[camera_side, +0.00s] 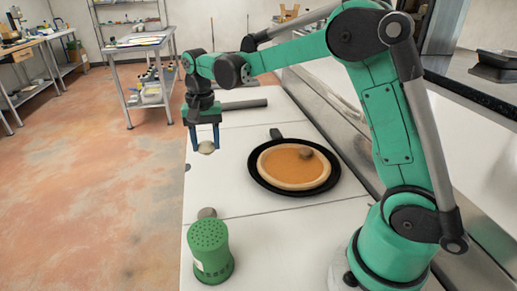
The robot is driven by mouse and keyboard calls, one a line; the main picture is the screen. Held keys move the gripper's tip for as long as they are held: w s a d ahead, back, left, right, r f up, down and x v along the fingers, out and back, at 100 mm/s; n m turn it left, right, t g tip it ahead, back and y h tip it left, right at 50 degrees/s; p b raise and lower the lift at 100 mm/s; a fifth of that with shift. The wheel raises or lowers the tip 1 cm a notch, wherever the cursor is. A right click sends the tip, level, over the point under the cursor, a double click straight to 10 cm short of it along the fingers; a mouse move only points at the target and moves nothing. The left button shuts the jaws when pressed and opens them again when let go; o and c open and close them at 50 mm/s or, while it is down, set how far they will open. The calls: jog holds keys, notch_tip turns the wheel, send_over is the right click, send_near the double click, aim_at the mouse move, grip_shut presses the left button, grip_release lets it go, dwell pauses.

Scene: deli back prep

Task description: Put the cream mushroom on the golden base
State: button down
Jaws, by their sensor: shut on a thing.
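The cream mushroom (206,148) is small and pale and hangs between the fingertips of my gripper (204,146), above the left edge of the white counter. My gripper points down and is shut on it. The golden base (285,173) is a round, orange-gold disc with a paler rim, lying in a black pan (262,181) to the right of my gripper. A small brownish-grey piece (305,153) sits on the base near its upper right. The mushroom is apart from the base.
A green perforated shaker (210,252) stands at the front left of the counter (262,230), with a small grey-brown piece (207,213) behind it. A dark bar (243,104) lies at the back. The counter between my gripper and the pan is clear.

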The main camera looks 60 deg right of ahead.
notch_tip(320, 180, up, 9)
jog(key=shift+f, duration=0.1)
jog(key=m, duration=1.1)
send_over(294, 165)
notch_tip(294, 165, down, 13)
jog(key=shift+w+d+f, duration=0.1)
jog(key=shift+f, duration=2)
jog(key=shift+f, duration=0.15)
jog(key=shift+c, duration=1.7)
grip_release()
